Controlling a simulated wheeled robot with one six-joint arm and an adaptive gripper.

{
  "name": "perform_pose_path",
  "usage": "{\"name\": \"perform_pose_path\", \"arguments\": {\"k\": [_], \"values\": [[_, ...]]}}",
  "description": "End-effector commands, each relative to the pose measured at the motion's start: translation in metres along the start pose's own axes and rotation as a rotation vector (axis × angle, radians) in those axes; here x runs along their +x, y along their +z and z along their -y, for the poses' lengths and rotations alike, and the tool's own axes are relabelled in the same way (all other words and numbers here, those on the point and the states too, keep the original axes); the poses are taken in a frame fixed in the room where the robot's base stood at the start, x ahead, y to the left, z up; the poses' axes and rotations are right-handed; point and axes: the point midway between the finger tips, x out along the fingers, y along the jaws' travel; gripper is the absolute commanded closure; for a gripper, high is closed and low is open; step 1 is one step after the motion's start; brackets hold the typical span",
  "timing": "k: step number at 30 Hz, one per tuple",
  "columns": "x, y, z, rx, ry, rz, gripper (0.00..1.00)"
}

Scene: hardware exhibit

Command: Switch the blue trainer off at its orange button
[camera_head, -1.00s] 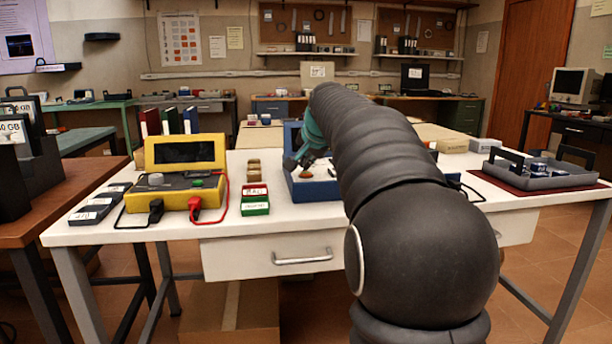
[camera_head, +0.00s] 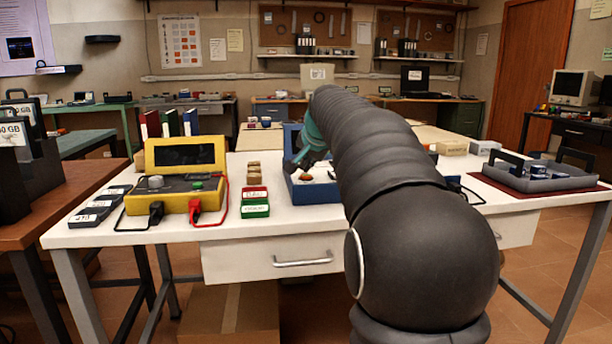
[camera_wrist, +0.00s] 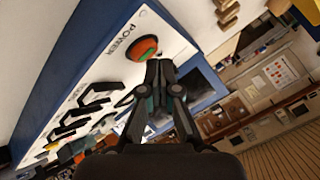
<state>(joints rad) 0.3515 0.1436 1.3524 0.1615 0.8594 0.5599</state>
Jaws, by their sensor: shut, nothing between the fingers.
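The blue trainer (camera_head: 318,193) stands on the white table, partly hidden behind my arm. Its orange button (camera_head: 306,178) shows on its pale panel just below my gripper (camera_head: 301,165). In the wrist view the orange button (camera_wrist: 141,48) has a green part along its lower edge and sits beside the word POWER on the trainer's white panel (camera_wrist: 108,68). My gripper (camera_wrist: 159,66) is shut and empty, its fingertips right at the button's edge. I cannot tell whether they touch it.
A yellow meter (camera_head: 178,185) with red and black leads stands to the left. Small red and green boxes (camera_head: 255,208) lie between it and the trainer. A grey tray (camera_head: 535,178) is at the right. Dark labelled blocks (camera_head: 92,212) line the left edge.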

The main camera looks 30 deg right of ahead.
Motion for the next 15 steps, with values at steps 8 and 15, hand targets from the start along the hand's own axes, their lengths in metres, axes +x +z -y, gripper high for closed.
{"name": "perform_pose_path", "arguments": {"k": [8, 15], "values": [[0.0010, 0.0007, -0.0008, 0.000, 0.000, 0.000, 1.00], [0.0062, 0.0044, -0.0047, 0.000, 0.000, 0.000, 1.00]]}}
